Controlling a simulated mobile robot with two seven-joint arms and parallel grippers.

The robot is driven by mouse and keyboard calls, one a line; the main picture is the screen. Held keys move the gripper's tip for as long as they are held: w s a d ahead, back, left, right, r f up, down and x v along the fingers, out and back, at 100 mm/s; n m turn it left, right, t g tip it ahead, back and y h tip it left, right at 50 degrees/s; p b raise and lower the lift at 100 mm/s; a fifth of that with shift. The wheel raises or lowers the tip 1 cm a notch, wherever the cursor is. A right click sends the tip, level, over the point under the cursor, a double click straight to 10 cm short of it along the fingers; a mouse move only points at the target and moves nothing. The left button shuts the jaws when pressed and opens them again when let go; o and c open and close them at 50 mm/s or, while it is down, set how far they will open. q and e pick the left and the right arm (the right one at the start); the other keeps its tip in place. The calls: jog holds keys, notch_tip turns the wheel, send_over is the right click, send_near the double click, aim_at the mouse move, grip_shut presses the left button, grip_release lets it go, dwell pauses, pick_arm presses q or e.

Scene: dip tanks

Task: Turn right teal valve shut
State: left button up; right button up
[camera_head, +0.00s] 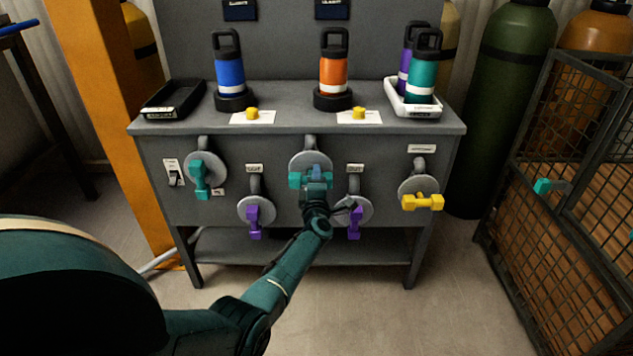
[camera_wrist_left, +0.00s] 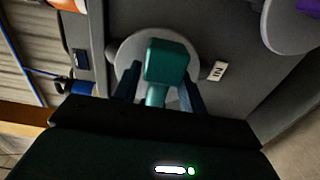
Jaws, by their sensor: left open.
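The right teal valve (camera_head: 296,180) is on the middle of the grey bench's front panel, with its handle lying crosswise over a round grey plate (camera_head: 310,160). My left gripper (camera_head: 318,186) is right in front of it and hides part of the handle. In the left wrist view the teal handle (camera_wrist_left: 168,64) stands between the two open fingers (camera_wrist_left: 160,90), with the plate behind it. I cannot tell whether either finger touches it. The left teal valve (camera_head: 200,178) hangs with its handle pointing down. My right gripper is not in view.
Purple valves (camera_head: 255,220) (camera_head: 354,224) sit low on either side of my gripper, the right one close to my wrist. A yellow valve (camera_head: 422,202) is farther right. Bottles and a black tray (camera_head: 173,99) stand on the bench top. A mesh cage (camera_head: 560,200) stands at right.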

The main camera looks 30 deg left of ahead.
pick_arm(q)
jog(key=shift+s, duration=0.1)
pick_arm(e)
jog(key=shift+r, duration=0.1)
pick_arm(q)
jog(key=shift+s+d+r+p, duration=0.1)
jog(key=shift+s+d+p, duration=0.15)
jog(key=shift+p, duration=0.2)
jog(key=p+v, duration=0.6)
jog(key=v, duration=0.6)
jog(key=shift+s+p, duration=0.25)
jog(key=shift+p, duration=0.05)
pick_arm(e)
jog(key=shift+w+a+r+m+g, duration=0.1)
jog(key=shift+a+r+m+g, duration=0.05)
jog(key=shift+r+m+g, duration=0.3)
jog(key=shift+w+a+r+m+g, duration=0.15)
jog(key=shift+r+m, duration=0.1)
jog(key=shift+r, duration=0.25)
